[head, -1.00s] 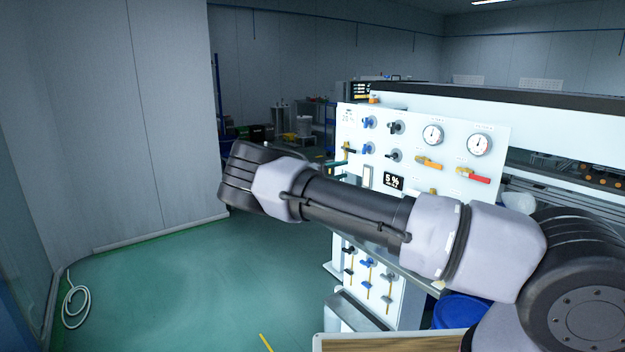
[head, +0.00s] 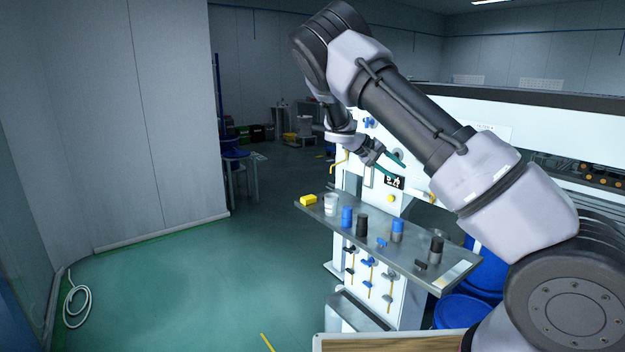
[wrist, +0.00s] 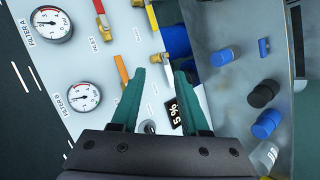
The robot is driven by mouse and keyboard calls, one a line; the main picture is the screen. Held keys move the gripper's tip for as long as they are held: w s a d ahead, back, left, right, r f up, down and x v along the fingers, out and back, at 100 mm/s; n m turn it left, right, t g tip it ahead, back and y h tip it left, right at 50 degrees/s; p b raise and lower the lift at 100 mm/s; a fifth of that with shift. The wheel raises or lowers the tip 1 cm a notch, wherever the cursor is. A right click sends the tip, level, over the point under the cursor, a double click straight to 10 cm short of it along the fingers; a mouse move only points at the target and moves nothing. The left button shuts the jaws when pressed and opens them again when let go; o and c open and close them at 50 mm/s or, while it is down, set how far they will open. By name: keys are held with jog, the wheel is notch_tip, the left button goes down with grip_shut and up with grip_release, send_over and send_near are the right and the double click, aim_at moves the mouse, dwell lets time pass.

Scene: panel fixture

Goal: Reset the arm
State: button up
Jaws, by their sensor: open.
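My arm is raised in the head view, with the elbow high and the forearm hanging down in front of the white panel (head: 345,260). My gripper (head: 397,168) has teal fingers and sits just in front of the panel, above the shelf. In the wrist view my gripper (wrist: 160,76) is open, with nothing between its fingers. It faces the panel (wrist: 105,72), which appears tilted, with two gauges (wrist: 50,25), several valve handles and a "5 %" display (wrist: 176,112). In the head view my arm hides the panel's upper right part.
A metal shelf (head: 400,250) juts from the panel, holding a yellow block (head: 308,200), a white cup (head: 330,204) and several blue and black pieces. Blue drums (head: 460,312) stand below right.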

jog(key=s+d+r+m+y, duration=0.1)
jog(key=s+r+m+y, duration=0.1)
jog(key=s+r+y, duration=0.55)
jog(key=s+d+r+m+y, duration=0.25)
jog(key=s+r, duration=0.55)
jog(key=s, duration=0.6)
jog(key=s+a+r+t+y, duration=0.1)
jog(key=s+a+r+t, duration=0.1)
jog(key=s, duration=0.6)
jog(key=s+a+r+t+y, duration=0.1)
jog(key=s+r, duration=0.3)
jog(key=s, duration=0.5)
jog(key=shift+a+r+t, duration=0.4)
jog(key=shift+a+t, duration=0.4)
jog(key=shift+a, duration=0.1)
